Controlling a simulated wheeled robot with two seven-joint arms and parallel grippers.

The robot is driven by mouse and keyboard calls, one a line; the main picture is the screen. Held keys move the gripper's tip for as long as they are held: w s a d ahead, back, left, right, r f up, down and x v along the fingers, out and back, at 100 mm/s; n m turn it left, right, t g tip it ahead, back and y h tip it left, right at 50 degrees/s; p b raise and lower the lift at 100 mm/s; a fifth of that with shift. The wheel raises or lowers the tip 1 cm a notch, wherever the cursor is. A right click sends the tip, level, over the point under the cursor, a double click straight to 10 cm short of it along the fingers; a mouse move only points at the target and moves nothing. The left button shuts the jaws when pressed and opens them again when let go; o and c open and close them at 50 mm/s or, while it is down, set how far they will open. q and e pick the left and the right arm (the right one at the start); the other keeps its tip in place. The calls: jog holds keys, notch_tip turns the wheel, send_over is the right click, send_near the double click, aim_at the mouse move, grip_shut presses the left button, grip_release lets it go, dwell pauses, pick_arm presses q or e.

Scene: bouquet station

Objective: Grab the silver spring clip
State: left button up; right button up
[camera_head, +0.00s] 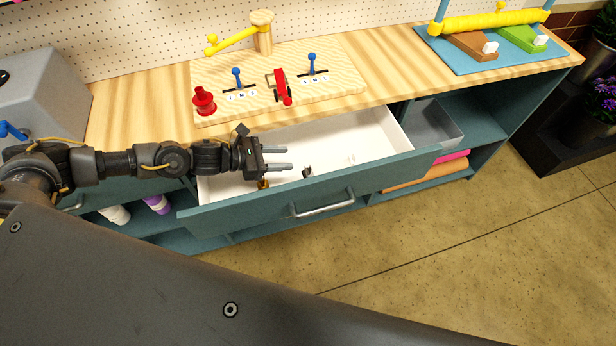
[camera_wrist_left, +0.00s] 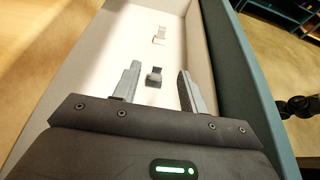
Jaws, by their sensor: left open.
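A small pale silvery clip (camera_wrist_left: 160,35) lies on the white floor of the open drawer (camera_head: 222,188), toward its far end in the left wrist view. It shows faintly in the head view (camera_head: 351,159). A darker grey-black clip (camera_wrist_left: 154,77) lies nearer, seen between my fingers in the wrist view, and also in the head view (camera_head: 307,172). My left gripper (camera_head: 289,158) is open and empty, over the left part of the drawer, with its fingers pointing right. The wrist view shows both fingers (camera_wrist_left: 159,68) apart. My right gripper is not in view.
The drawer's teal front (camera_head: 240,213) and white walls surround the clips. A small yellow item (camera_head: 263,184) shows under my left gripper. Above the drawer, the wooden counter carries a board with a red lever (camera_head: 281,88) and blue levers. A grey bin (camera_head: 434,125) stands right of the drawer.

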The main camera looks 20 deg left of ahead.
pick_arm(q)
jog(key=b, duration=0.3)
send_near(306, 168)
jog(key=shift+x, duration=1)
jog(key=shift+w+d+r, duration=0.15)
jog(key=shift+w, duration=0.1)
jog(key=p+x, duration=0.1)
jog(key=x, duration=0.4)
jog(key=shift+w+d+p, duration=0.25)
jog(key=shift+d+p, duration=0.2)
jog(key=shift+d, duration=0.05)
jog(key=x, duration=0.2)
jog(key=p+x, duration=0.1)
jog(key=x, duration=0.1)
jog(key=shift+d+f, duration=0.1)
jog(key=shift+f, duration=0.4)
jog(key=shift+s, duration=0.1)
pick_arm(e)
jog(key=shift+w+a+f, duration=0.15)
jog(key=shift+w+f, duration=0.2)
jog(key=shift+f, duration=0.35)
pick_arm(q)
jog(key=shift+c, duration=0.2)
grip_shut()
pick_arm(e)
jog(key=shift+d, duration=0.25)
